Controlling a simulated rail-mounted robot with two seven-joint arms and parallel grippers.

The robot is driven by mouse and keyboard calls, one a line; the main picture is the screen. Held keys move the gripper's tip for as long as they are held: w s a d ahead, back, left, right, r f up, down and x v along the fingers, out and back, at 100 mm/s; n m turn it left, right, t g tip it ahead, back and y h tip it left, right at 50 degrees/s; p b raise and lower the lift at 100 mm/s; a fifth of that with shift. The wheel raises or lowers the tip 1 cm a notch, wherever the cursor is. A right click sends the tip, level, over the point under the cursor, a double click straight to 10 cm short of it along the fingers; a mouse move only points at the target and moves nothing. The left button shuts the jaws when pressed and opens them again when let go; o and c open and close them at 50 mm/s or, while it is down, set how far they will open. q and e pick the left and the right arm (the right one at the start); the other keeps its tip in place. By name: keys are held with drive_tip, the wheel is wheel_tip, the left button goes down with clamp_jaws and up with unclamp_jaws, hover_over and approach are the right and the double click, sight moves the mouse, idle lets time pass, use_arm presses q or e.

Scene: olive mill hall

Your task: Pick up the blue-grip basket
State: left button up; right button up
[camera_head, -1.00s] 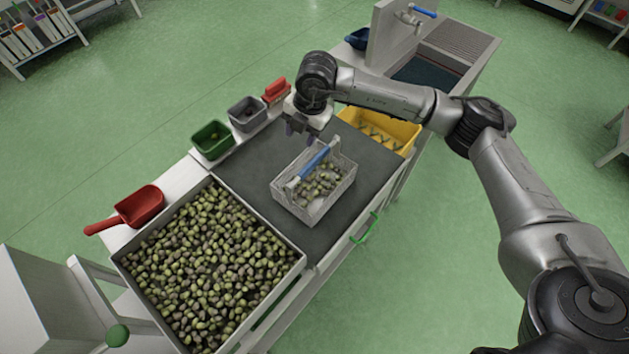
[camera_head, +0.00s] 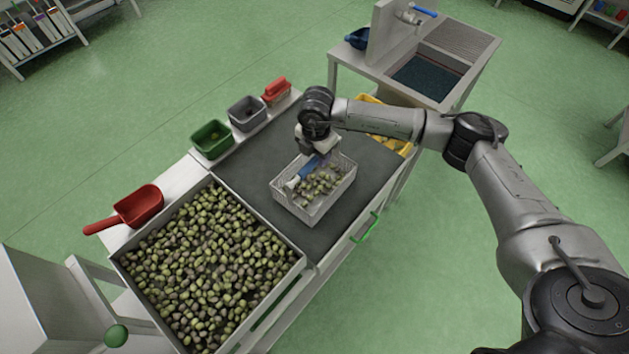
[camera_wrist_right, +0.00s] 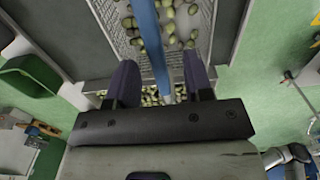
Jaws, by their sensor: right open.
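The blue-grip basket (camera_head: 322,212) is a pale wire basket with olives in it, standing on the dark mat in the middle of the bench. Its blue grip (camera_head: 306,170) spans the top; its far end is hidden under my right gripper (camera_head: 313,152). In the right wrist view, the blue grip (camera_wrist_right: 150,38) runs between the two dark fingers of my right gripper (camera_wrist_right: 160,78). The fingers are open and stand apart on either side of it. The basket's mesh (camera_wrist_right: 205,25) and olives lie beyond. My left gripper is not in view.
A large tray of olives (camera_head: 285,262) stands front left of the basket. A red scoop (camera_head: 140,206), green bin (camera_head: 211,139), grey bin (camera_head: 247,113) and red item (camera_head: 276,91) line the left edge. A yellow crate (camera_head: 403,148) is partly behind my right arm.

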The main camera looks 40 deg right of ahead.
sight(314, 158)
drive_tip(key=shift+w+a+f, duration=0.1)
drive_tip(key=shift+f, duration=1.2)
drive_tip(key=shift+w+f, duration=0.1)
drive_tip(key=shift+f, duration=1.15)
clamp_jaws()
drive_tip(key=shift+r, duration=0.1)
